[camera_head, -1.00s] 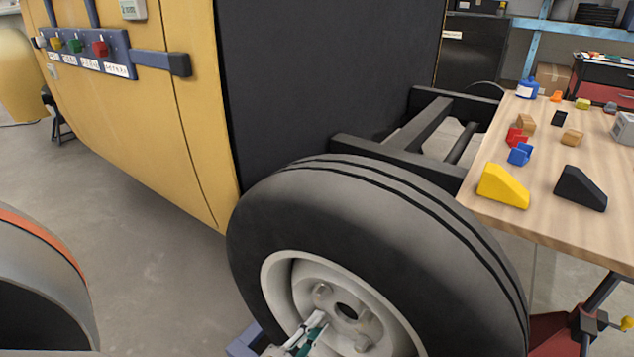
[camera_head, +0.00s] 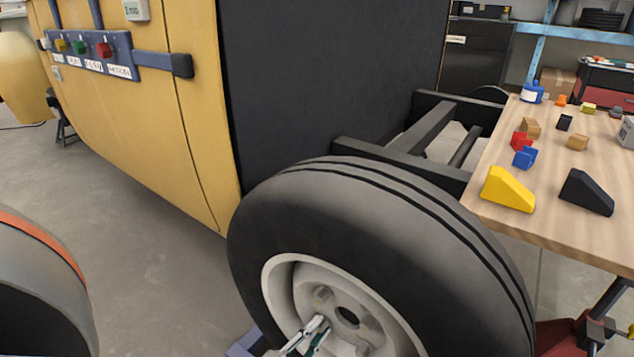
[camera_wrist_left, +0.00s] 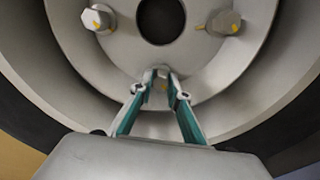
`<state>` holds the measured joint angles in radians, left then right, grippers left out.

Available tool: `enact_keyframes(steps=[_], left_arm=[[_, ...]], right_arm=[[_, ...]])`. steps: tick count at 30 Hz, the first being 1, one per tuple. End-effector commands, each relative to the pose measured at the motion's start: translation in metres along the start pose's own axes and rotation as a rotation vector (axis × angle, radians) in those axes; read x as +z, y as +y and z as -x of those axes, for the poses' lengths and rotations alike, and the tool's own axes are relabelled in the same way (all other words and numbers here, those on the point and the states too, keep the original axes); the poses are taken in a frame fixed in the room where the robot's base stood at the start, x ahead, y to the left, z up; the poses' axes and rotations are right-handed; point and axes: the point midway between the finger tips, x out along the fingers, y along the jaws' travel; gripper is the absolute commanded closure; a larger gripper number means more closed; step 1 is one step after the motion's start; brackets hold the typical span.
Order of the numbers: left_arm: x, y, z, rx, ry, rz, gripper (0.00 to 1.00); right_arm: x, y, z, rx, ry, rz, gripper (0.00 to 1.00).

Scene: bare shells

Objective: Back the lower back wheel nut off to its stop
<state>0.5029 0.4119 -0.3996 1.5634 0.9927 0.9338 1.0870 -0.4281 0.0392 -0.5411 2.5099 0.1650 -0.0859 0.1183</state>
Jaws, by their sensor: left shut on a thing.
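The black-tyred wheel (camera_head: 390,215) stands in front in the head view, with a pale rim and several hex nuts around a dark centre hole. My left gripper (camera_head: 318,326) reaches the hub from below. In the left wrist view its fingertips (camera_wrist_left: 161,78) are shut on one wheel nut (camera_wrist_left: 160,86), below the centre hole. Two more nuts, an upper left one (camera_wrist_left: 97,18) and an upper right one (camera_wrist_left: 226,22), carry yellow marks and are untouched. The fingers hide the sides of the held nut. My right gripper is not in view.
The yellow body panel (camera_head: 135,120) and dark side (camera_head: 330,80) rise behind the wheel. A wooden table (camera_head: 545,165) at the right holds a yellow wedge (camera_head: 507,190), a black wedge (camera_head: 586,192) and small blocks. Another wheel arch (camera_head: 40,270) is at the left. Floor between is clear.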

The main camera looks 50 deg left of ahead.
Motion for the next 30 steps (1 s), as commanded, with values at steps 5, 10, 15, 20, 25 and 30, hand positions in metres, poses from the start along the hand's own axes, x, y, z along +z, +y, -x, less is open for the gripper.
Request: enact_keyframes(steps=[5, 10, 15, 20, 25, 30], left_arm=[[-0.001, -0.001, 0.001, -0.001, 0.002, 0.001, 0.68], [-0.001, 0.000, 0.000, -0.001, 0.001, 0.000, 0.68], [-0.001, -0.001, 0.005, -0.002, 0.002, -0.001, 0.68], [-0.001, -0.001, 0.027, -0.003, 0.003, 0.000, 0.68], [-0.001, -0.001, 0.054, -0.003, 0.002, 0.000, 0.68], [-0.001, -0.001, 0.071, -0.002, 0.002, 0.000, 0.68]], right_arm=[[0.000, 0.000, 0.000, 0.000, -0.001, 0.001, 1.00], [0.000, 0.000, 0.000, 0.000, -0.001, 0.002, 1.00], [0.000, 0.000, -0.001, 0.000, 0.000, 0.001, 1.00], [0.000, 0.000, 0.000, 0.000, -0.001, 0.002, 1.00], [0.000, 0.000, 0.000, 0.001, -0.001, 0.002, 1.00], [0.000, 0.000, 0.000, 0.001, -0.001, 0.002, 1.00]])
